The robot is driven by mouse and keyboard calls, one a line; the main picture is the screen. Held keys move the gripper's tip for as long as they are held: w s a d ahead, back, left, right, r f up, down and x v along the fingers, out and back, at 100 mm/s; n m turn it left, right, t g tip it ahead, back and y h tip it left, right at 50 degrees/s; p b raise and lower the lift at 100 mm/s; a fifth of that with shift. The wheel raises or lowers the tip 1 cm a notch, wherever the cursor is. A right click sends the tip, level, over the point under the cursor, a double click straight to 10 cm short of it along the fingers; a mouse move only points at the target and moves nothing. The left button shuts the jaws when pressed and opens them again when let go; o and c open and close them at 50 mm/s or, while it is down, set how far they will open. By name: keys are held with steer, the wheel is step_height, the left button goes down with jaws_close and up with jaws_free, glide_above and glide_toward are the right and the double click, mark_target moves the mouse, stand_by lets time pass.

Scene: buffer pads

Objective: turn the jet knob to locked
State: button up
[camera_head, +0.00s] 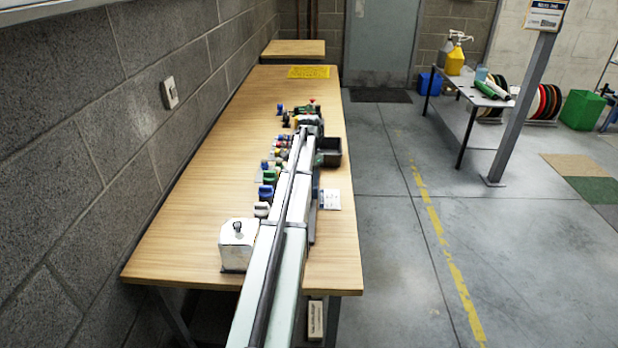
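I cannot tell which thing is the jet knob. A silvery-white box (236,258) with a small dark knob (238,227) on top stands at the near left of the wooden table. A row of small coloured parts, among them a blue one (266,191), runs along the left side of my arm. More small parts lie near its far end. My long pale arm reaches from the bottom edge over the table and hides part of the row. My gripper (311,124) seems to be the dark shape at the arm's far end, too small to read its fingers.
The table (190,190) is clear on its left half, beside a block wall. A black bin (329,146) and a white card (332,199) lie right of my arm. A yellow sheet (309,72) lies at the far end. Open floor is to the right.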

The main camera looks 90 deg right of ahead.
steer(key=o, duration=0.8)
step_height(320, 180, up, 14)
steer(key=shift+f, duration=0.1)
stand_by(0.3)
stand_by(0.4)
